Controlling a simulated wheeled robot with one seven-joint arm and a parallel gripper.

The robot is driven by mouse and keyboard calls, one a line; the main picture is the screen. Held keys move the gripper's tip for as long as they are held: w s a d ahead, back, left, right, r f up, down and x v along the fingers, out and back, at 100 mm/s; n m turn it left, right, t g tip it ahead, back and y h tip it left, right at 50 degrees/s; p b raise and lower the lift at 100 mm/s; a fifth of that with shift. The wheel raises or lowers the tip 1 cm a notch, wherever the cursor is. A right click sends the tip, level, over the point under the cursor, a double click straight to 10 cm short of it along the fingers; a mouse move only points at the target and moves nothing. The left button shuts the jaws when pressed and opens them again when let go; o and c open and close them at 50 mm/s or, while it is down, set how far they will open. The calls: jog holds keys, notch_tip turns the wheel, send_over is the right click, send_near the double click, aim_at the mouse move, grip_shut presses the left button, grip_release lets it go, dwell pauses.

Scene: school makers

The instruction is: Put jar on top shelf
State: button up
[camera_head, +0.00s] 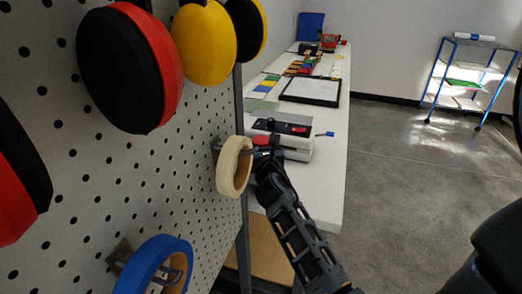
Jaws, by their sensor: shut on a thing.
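No jar shows in the head view. A beige roll of tape (222,170) is at the right edge of the pegboard, by a metal hook. My gripper (256,152) is at the right side of this roll and shut on it; the fingertips are small and partly hidden there. My dark arm reaches up to it from the bottom. A blue-framed shelf cart stands far off at the right. Its top shelf (487,43) has a white roll (474,36) lying on it.
A long white table (325,165) runs behind my gripper, with a black-framed board (312,90) and several tools. The grey floor (400,170) at right is clear.

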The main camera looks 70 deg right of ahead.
jog(key=shift+f, duration=0.2)
jog(key=shift+f, duration=0.15)
jog(key=o, duration=1.1)
